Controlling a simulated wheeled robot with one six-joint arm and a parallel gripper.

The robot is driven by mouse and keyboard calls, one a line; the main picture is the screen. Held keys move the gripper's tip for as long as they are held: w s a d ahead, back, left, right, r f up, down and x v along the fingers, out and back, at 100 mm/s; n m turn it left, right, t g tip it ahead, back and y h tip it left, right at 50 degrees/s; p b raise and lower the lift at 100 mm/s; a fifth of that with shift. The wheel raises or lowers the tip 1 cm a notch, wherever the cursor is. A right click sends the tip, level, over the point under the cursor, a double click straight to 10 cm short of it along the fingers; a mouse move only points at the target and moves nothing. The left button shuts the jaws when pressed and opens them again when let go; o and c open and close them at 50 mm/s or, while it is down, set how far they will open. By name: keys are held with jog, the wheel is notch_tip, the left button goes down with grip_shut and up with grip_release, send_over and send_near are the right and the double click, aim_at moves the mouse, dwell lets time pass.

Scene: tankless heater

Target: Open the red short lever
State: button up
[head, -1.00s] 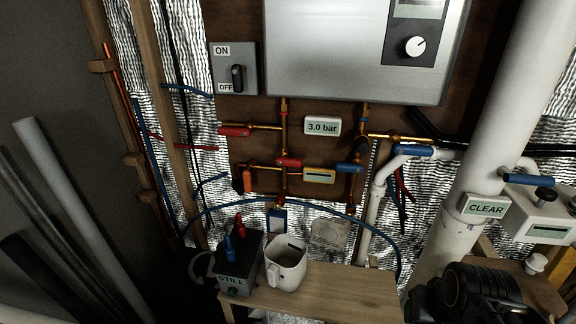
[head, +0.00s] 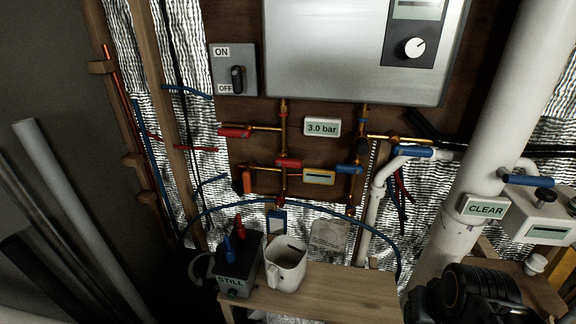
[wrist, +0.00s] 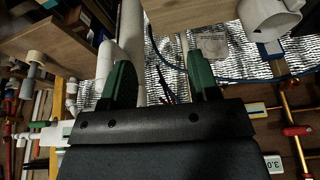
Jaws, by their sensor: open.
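A short red lever (head: 289,163) sits on the left vertical brass pipe below the heater, lying roughly crosswise to it. It also shows at the right edge of the wrist view (wrist: 297,130). Another red handle (head: 234,132) is on a branch pipe, up and to the left. My gripper (wrist: 160,75) is open, with its two green fingers apart and nothing between them. It is well away from the short red lever, which lies to the right of the fingers in the wrist view. My dark arm shows at the lower right of the head view; the fingertips cannot be made out there.
Blue levers (head: 349,168) and a 3.0 bar gauge (head: 322,127) are close by. A white mug (head: 286,264) and a box marked STILL (head: 239,264) stand on the wooden bench (head: 340,292). A thick white pipe (head: 497,110) rises at the right. A blue hose crosses below the levers.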

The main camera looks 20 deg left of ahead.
jog(key=w+a+f+t+p, duration=0.15)
jog(key=w+a, duration=0.25)
jog(key=w, duration=0.5)
jog(key=w+a+f+t, duration=0.2)
jog(key=w+a+f, duration=0.15)
jog(key=w, duration=0.65)
jog(key=m+t+y, duration=0.4)
jog(key=m+y, duration=0.4)
jog(key=y, duration=0.6)
send_near(297, 166)
jog(key=p+x, duration=0.2)
jog(key=x, duration=1)
jog(key=shift+d, duration=0.1)
jog(key=shift+c, duration=0.4)
